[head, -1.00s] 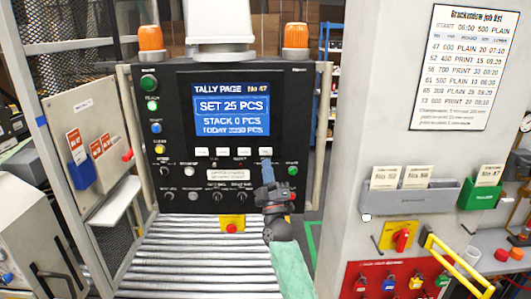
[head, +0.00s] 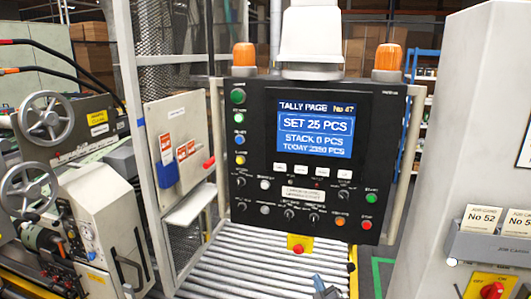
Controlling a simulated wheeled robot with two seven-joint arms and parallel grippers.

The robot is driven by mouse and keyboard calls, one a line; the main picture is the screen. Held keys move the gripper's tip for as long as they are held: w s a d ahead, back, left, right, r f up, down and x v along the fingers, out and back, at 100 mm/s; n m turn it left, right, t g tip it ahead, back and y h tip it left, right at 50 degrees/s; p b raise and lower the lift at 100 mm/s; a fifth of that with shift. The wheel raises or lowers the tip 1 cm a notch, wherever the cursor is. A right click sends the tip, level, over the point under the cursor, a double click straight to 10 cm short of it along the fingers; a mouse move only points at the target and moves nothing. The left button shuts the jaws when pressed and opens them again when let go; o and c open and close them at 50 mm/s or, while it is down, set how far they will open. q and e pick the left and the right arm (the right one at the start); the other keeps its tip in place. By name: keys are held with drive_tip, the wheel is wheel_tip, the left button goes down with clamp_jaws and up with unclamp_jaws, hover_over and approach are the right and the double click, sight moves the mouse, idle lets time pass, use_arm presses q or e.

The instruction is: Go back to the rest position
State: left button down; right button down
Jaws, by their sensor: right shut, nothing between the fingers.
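My right gripper (head: 320,283) shows only partly at the bottom edge, above the roller bed and below the control panel (head: 300,152). It is shut and empty, and apart from the panel. Most of my right arm is out of the picture. My left gripper is not in view. The panel screen (head: 315,130) reads "TALLY PAGE No 47", "SET 25 PCS", "STACK 0 PCS" and a today line.
The roller bed (head: 240,265) runs below the panel. A yellow box with a red button (head: 298,249) sits at its far end. A grey machine with handwheels (head: 47,118) stands left. A pale pillar (head: 462,130) with card pockets (head: 490,247) stands right.

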drive_tip(key=s+f+m+g+b, duration=0.1)
drive_tip(key=s+f+g, duration=0.35)
drive_tip(key=f, duration=0.75)
drive_tip(key=s+a+f+m+g+b, duration=0.1)
drive_tip(key=s+f+m+g, duration=0.1)
drive_tip(key=s+f, duration=0.85)
drive_tip(key=s+f+m+g, duration=0.1)
drive_tip(key=s+f+g, duration=0.25)
drive_tip(key=f, duration=1.15)
use_arm(q)
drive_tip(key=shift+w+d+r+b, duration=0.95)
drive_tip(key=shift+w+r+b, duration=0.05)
drive_tip(key=shift+b, duration=0.25)
use_arm(e)
drive_tip(key=s+d+f+m+g+h, duration=0.1)
drive_tip(key=s+f+g, duration=0.1)
drive_tip(key=s+f, duration=0.5)
drive_tip(key=s+f+m+g, duration=0.2)
drive_tip(key=s+f, duration=0.6)
drive_tip(key=s, duration=0.6)
drive_tip(key=s+d+f+m+g+h, duration=0.1)
drive_tip(key=s+f+g, duration=0.2)
drive_tip(key=s+f, duration=0.4)
drive_tip(key=s, duration=0.4)
drive_tip(key=shift+s+d+f+m+h, duration=0.15)
drive_tip(key=shift+d+m+h, duration=0.15)
drive_tip(key=shift+m, duration=0.1)
